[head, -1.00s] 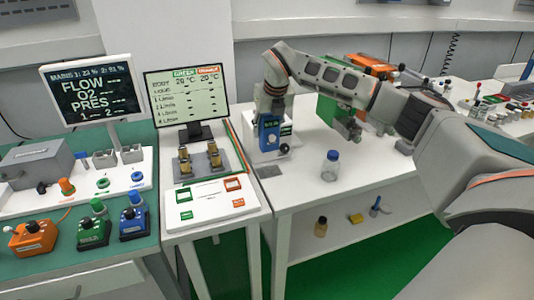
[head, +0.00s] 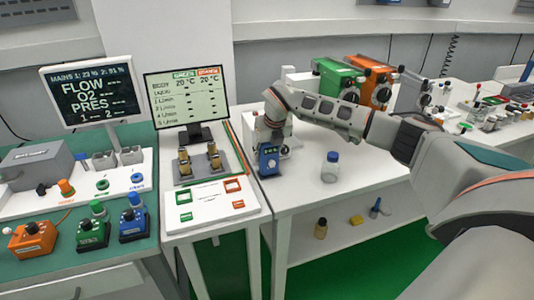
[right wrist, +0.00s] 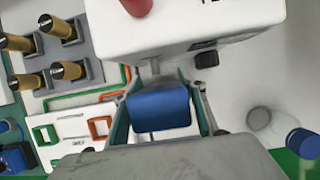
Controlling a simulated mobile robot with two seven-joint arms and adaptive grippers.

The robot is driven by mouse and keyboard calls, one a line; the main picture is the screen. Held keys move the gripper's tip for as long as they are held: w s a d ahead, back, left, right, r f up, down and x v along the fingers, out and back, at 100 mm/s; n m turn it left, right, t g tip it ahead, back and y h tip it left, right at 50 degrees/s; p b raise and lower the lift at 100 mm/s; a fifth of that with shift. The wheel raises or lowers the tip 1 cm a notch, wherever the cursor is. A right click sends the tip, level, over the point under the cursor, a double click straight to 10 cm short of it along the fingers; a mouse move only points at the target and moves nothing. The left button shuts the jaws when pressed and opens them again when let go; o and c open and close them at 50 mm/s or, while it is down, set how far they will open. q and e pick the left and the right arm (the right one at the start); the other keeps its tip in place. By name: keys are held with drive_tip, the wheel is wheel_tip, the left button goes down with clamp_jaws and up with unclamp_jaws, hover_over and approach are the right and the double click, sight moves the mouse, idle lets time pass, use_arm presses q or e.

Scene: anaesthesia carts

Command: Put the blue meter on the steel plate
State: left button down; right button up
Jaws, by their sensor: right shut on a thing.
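The blue meter (head: 268,160) is held upright by my right gripper (head: 269,146) at the left end of the white table, in front of a white boxy device (head: 286,138). In the right wrist view the blue meter (right wrist: 158,107) fills the space between the two fingers of my right gripper (right wrist: 160,120), which is shut on it. The steel plate is hidden behind or under the meter, and I cannot tell whether the meter touches it. My left gripper is not in view.
A blue-capped bottle (head: 330,166) stands right of the meter. A white board with a monitor (head: 186,98) and brass fittings (head: 200,158) lies left. Green (head: 338,78) and orange (head: 368,78) units stand behind my arm.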

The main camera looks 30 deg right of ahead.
sight(272, 161)
drive_tip(key=shift+f, duration=0.1)
drive_tip(key=o, duration=1.4)
drive_tip(key=shift+r, duration=0.4)
drive_tip(key=v, duration=1.1)
drive_tip(key=shift+s+a+r, duration=0.1)
drive_tip(key=shift+s+r, duration=0.05)
drive_tip(key=shift+s, duration=0.05)
